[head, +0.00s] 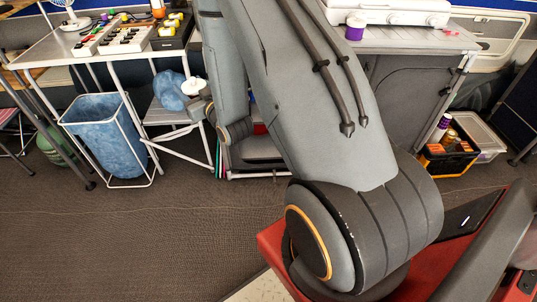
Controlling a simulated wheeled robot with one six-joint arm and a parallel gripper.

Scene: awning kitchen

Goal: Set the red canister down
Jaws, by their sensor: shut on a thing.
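My arm rises through the middle of the head view and hides much of what lies behind it. My gripper's fingers do not show; only grey arm links are visible. I cannot make out the red canister. A small red patch (259,129) shows between my arm links, above a low dark shelf, but I cannot tell what it belongs to. Whatever my gripper holds is hidden from this view.
A left table (60,49) carries condiment trays and bottles. Below it stands a blue-lined bin (104,132). A blue bag (171,91) rests on a low stand. The right counter (410,38) holds a purple-white cup (355,29).

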